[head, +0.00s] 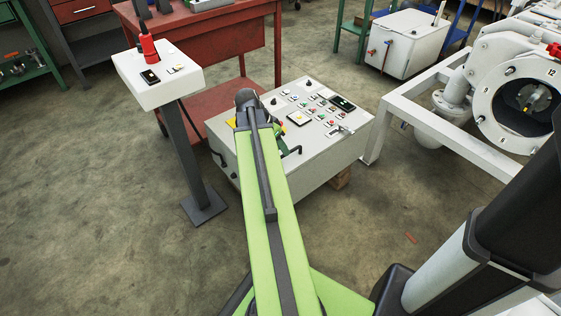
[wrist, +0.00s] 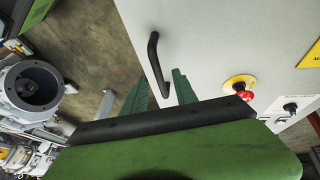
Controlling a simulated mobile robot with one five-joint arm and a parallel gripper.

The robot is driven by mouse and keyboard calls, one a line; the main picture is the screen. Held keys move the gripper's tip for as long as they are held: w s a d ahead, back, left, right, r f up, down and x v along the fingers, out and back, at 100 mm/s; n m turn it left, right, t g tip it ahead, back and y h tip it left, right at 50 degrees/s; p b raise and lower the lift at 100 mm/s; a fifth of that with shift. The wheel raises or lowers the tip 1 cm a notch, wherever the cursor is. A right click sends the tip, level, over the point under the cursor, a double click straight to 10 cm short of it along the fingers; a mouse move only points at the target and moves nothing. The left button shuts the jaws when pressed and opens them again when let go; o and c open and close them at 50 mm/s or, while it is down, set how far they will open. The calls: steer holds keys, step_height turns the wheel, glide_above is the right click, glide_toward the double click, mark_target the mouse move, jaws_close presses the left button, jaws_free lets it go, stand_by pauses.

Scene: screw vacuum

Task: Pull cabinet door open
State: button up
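The light grey cabinet (head: 325,160) stands on the floor ahead of my arm, its top carrying several buttons and switches. In the wrist view its pale face (wrist: 215,50) fills the upper right. A black bar handle (wrist: 153,55) is fixed to that face near its edge. My gripper (wrist: 160,82) is open, with green fingers spread on either side of the handle's lower end. I cannot tell whether either finger touches the handle. The door looks closed, though its seam is not clear. In the head view my arm hides part of the cabinet front and the gripper.
A red emergency button (wrist: 246,95) on a yellow disc sits right of the handle. A white pedestal panel (head: 158,75) stands left of the cabinet. A red workbench (head: 215,35) is behind. A white vacuum machine (head: 480,90) is at right. The floor at left is clear.

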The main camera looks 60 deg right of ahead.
steer(key=shift+b+x, duration=0.4)
steer(key=shift+x, duration=0.55)
steer(key=shift+r, duration=0.1)
jaws_close()
steer(key=shift+w, duration=0.15)
stand_by(0.4)
